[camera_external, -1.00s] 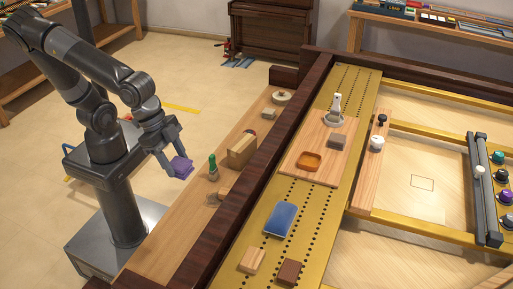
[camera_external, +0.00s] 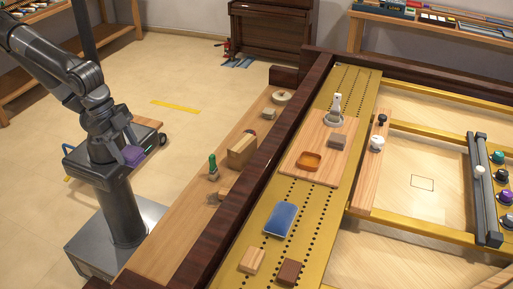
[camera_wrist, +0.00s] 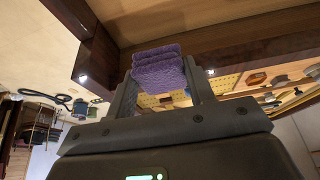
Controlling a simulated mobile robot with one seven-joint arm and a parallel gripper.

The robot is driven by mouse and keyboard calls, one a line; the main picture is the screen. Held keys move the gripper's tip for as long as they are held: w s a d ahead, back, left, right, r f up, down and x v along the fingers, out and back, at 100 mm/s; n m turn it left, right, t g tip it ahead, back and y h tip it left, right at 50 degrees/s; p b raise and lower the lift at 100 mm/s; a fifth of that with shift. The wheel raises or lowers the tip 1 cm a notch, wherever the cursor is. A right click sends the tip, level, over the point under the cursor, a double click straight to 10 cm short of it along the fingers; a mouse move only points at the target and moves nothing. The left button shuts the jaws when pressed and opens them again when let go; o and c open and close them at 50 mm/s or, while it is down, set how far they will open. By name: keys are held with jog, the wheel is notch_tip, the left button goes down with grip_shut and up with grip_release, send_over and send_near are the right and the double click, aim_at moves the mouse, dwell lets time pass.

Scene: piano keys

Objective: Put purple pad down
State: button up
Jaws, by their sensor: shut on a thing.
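The purple pad (camera_external: 132,156) is a small, thick, fuzzy block held above my base, left of the wooden ledge. My gripper (camera_external: 124,152) is shut on it. In the wrist view the pad (camera_wrist: 159,73) sits between the two dark fingers of my gripper (camera_wrist: 163,82), which press on its sides. In the external view my arm hides part of the fingers.
The long wooden ledge (camera_external: 166,238) holds a green-handled tool (camera_external: 213,168), wood blocks (camera_external: 242,150) and a round disc (camera_external: 282,97). A dark wooden rail (camera_external: 248,180) separates it from the perforated gold strip, which carries a blue pad (camera_external: 281,219) and small blocks.

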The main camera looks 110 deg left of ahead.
notch_tip(320, 180, down, 25)
jog(key=shift+w+a+f, duration=1.2)
jog(key=shift+w+a, duration=0.15)
jog(key=shift+w, duration=0.05)
jog(key=shift+w+a+f, duration=1.2)
jog(key=shift+w+a, duration=0.15)
jog(key=shift+w, duration=0.1)
jog(key=shift+w+a+f, duration=1.2)
jog(key=shift+w+a, duration=0.15)
jog(key=shift+w, duration=0.05)
jog(key=shift+f, duration=2)
jog(key=o, duration=0.5)
jog(key=shift+f, duration=0.15)
jog(key=o, duration=0.5)
jog(key=shift+c, duration=0.2)
